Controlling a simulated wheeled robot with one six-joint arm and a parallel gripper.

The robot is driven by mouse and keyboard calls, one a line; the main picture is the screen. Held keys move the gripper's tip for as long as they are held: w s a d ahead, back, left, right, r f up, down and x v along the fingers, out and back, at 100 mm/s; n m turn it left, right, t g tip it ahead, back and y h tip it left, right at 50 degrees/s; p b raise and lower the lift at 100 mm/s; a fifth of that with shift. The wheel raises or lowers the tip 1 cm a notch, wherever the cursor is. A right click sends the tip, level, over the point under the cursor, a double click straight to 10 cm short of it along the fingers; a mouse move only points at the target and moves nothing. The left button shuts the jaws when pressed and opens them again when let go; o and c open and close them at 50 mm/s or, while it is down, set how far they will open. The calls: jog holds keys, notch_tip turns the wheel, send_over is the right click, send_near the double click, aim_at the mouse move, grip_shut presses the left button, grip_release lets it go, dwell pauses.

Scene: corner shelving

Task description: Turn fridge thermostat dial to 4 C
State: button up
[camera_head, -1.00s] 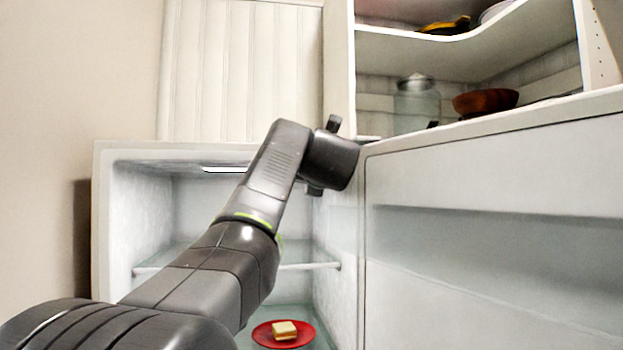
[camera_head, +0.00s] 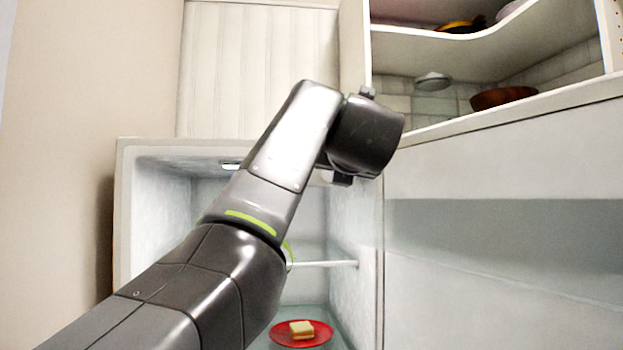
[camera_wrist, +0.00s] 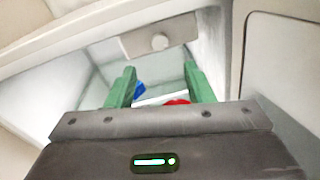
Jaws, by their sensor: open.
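The thermostat dial (camera_wrist: 160,41) is a small round grey knob on a pale panel (camera_wrist: 133,46) under the fridge ceiling, in the wrist view. Its markings are too small to read. My gripper (camera_wrist: 160,68) has two green fingers, apart and empty. The dial shows beyond the fingertips, between them in the picture and not touched. The open fridge (camera_head: 128,210) shows in the head view, where my arm crosses its opening. My fingers and the dial cannot be made out in the head view.
The open fridge door (camera_head: 480,240) fills the right side. A red plate (camera_head: 277,336) with a sandwich (camera_head: 301,329) sits low inside. A blue thing (camera_wrist: 138,90) lies deeper in. Corner shelves (camera_head: 480,45) hold a brown bowl (camera_head: 500,97) and a glass jar (camera_head: 433,82).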

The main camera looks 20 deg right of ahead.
aim_at(329, 174)
jog(key=shift+v, duration=2.1)
jog(key=shift+w, duration=0.1)
jog(key=p+x, duration=0.2)
jog(key=x, duration=1.1)
jog(key=shift+w+d+p, duration=0.1)
jog(key=shift+w+p, duration=0.2)
jog(key=shift+w, duration=0.1)
jog(key=shift+s, duration=0.1)
